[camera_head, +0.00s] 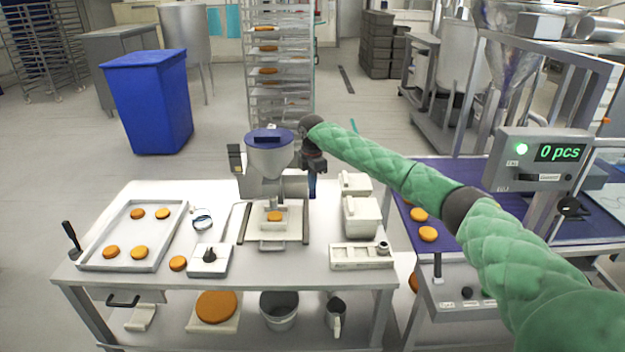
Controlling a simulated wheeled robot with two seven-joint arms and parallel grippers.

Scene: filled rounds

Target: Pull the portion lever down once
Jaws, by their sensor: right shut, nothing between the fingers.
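The filling machine with a blue-topped hopper (270,160) stands on the white table (330,222). A round orange-brown piece (274,216) lies under its outlet. My right gripper (312,172) is shut and empty, close beside the machine's right side. A narrow dark-blue part (312,188) shows just below it; I cannot tell whether they touch. The portion lever cannot be made out clearly there, as my gripper and wrist cover that side. A black-handled lever (71,236) stands at the table's left edge. My left gripper is not in view.
A tray (183,225) with several rounds lies at left. A small box with a black knob (209,257) sits in front. White containers (361,216) stand right of the machine.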

